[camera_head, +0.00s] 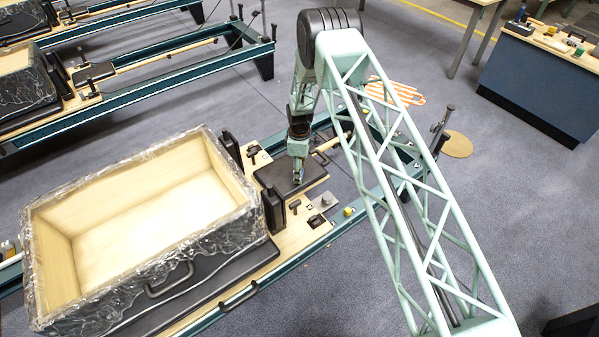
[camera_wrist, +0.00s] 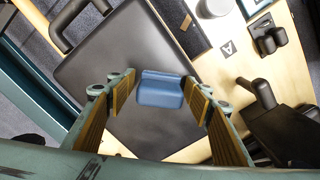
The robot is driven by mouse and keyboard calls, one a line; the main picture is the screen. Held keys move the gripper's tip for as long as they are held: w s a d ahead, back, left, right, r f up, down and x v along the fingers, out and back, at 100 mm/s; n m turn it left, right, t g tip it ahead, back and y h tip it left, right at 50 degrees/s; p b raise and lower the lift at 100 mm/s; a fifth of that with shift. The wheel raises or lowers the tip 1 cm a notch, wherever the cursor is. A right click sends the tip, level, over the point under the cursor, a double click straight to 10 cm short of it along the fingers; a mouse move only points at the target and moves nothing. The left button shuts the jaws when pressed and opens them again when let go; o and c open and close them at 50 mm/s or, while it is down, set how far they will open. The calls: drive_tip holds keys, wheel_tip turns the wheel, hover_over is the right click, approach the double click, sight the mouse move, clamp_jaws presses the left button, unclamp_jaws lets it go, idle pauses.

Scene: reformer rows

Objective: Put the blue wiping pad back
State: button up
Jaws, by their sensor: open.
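The blue wiping pad (camera_wrist: 161,89) lies on a dark padded board (camera_wrist: 97,62) in the wrist view. My gripper (camera_wrist: 161,97) is open, with one finger on each side of the pad and gaps visible between fingers and pad. In the head view my gripper (camera_head: 298,175) points down over the same dark board (camera_head: 278,172); the pad is too small and covered there to make out clearly.
A large open wooden box (camera_head: 145,215) wrapped in clear film stands left of the dark board. Black upright blocks (camera_head: 274,211) stand between them. A blue-fronted counter (camera_head: 535,85) with small items is at the far right. Grey floor (camera_head: 480,225) is clear on the right.

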drive_tip(key=shift+r, duration=0.15)
drive_tip(key=shift+r+p, duration=1.3)
drive_tip(key=shift+r, duration=4.7)
